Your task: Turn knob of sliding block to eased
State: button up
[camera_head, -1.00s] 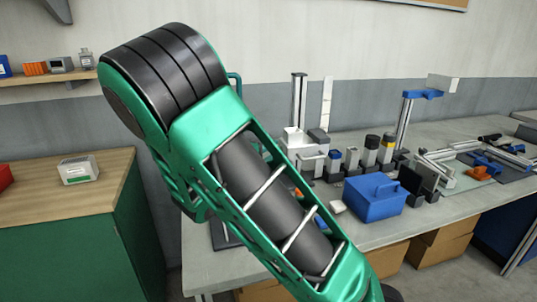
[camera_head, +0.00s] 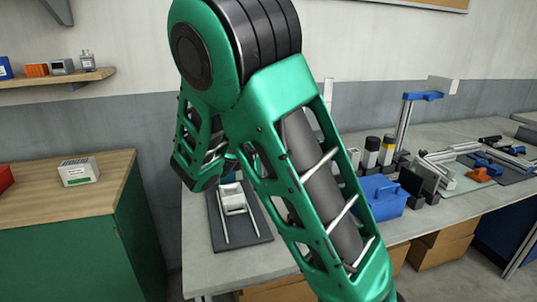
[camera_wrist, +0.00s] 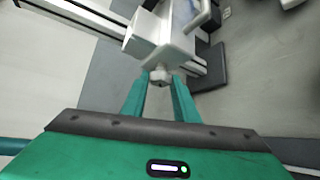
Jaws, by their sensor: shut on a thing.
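In the wrist view, a pale sliding block (camera_wrist: 143,38) sits on a slotted metal rail (camera_wrist: 75,16). A small light-grey knob (camera_wrist: 160,77) sticks out from the block toward me. My gripper (camera_wrist: 161,84) has its two green fingers on either side of the knob and is shut on it. The fingertips' exact contact is small in the picture. No marking for the knob's setting is readable. In the head view my arm hides the gripper, the knob and the block.
A grey handle (camera_wrist: 203,15) lies close right of the block in the wrist view. In the head view, a metal frame (camera_head: 233,199) rests on a dark mat, and a blue box (camera_head: 384,204) stands right of my arm. The bench (camera_head: 215,272) is clear in front.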

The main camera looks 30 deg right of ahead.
jog(key=shift+f, duration=0.1)
jog(key=o, duration=1.1)
jog(key=shift+c, duration=0.2)
jog(key=v, duration=1)
jog(key=shift+a, duration=0.3)
